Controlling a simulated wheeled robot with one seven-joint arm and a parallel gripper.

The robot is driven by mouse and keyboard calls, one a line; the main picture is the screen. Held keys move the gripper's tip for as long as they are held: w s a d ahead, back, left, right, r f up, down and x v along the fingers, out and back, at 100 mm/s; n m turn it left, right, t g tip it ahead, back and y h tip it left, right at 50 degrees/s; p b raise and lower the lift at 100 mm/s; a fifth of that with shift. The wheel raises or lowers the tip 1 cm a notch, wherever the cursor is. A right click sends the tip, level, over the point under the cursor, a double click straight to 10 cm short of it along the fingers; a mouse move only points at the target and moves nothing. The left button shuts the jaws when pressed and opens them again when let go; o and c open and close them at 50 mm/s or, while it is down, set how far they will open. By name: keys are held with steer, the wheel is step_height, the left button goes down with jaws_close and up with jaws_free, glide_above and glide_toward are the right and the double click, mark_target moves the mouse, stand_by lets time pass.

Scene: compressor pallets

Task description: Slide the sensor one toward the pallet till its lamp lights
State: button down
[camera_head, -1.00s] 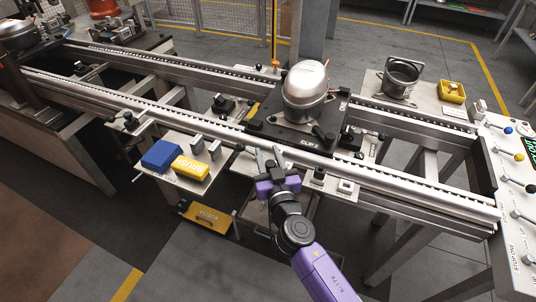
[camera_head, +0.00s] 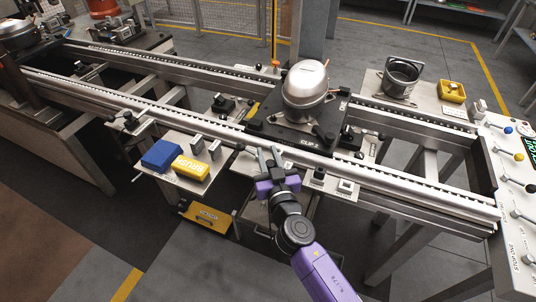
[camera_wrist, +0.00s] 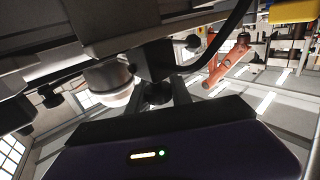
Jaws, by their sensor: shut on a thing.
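The pallet is a dark plate (camera_head: 262,131) on the rails, carrying a silver compressor (camera_head: 304,88). My gripper (camera_head: 268,155) is at the near rail, just in front of the pallet's near-left side. In the wrist view, my gripper's fingers (camera_wrist: 161,92) are shut on a small dark block (camera_wrist: 153,60), apparently sensor one, with a black cable beside it. In the head view this block is too small and covered to make out. I cannot see a lit lamp on it, and its gap to the pallet cannot be judged.
A side shelf (camera_head: 150,178) left of my gripper holds a blue block (camera_head: 161,155) and a yellow brush box (camera_head: 190,168). Small fittings (camera_head: 318,174) sit right of my gripper. A lever panel (camera_head: 510,215) stands far right. A pot (camera_head: 401,78) is behind the rails.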

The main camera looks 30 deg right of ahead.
stand_by(0.6)
steer(key=shift+w+d+f+b, duration=0.1)
steer(key=shift+d+b, duration=0.1)
steer(key=shift+b, duration=0.15)
steer(key=shift+w+d, duration=0.15)
steer(key=shift+d, duration=0.05)
steer(key=c, duration=1.1)
jaws_free()
steer(key=shift+c, duration=0.2)
